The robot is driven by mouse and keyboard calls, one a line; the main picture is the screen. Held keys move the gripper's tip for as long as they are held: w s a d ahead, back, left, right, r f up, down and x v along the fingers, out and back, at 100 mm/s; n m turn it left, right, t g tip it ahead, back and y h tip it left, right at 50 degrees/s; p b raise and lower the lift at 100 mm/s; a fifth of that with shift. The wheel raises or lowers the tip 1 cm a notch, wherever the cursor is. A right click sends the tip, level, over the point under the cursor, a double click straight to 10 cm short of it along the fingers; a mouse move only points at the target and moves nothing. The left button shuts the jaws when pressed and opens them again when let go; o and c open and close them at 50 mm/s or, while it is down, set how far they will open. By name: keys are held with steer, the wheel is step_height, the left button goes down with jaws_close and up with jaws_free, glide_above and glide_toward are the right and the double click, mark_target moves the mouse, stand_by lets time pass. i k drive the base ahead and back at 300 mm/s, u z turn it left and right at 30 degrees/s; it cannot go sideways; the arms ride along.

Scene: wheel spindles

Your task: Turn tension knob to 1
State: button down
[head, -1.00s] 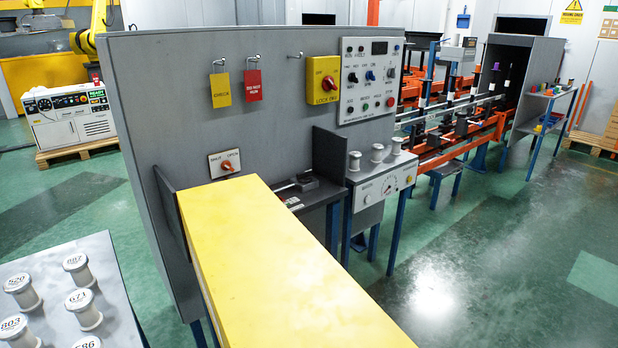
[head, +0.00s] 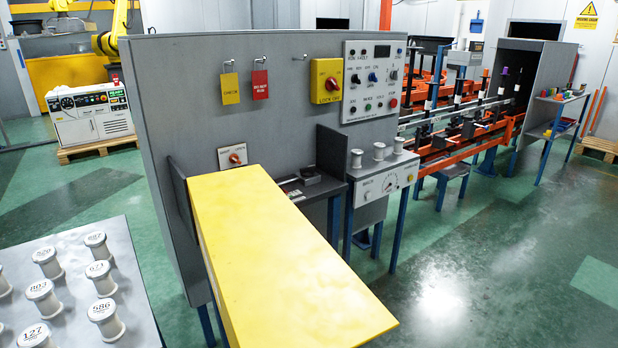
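The grey control panel (head: 374,82) on the upright board carries a dark display, small knobs, switches and lit buttons. A white-fronted box (head: 385,184) with a round dial stands on the blue-legged bench right of the board. The lettering on both is too small to read, so I cannot tell which knob is the tension knob or its setting. My gripper is not in view.
A long yellow slab (head: 270,250) juts forward from the board. A yellow lockout switch (head: 327,81), hanging tags (head: 260,84) and a red-handled switch (head: 233,156) are on the board. A grey table (head: 125,275) with several numbered spools stands left. Green floor is open on the right.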

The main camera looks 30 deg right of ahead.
mark_target(307, 171)
steer(key=u, duration=0.1)
steer(key=k, duration=1.4)
steer(key=z, duration=0.9)
steer(key=i, duration=1.65)
steer(key=z, duration=0.05)
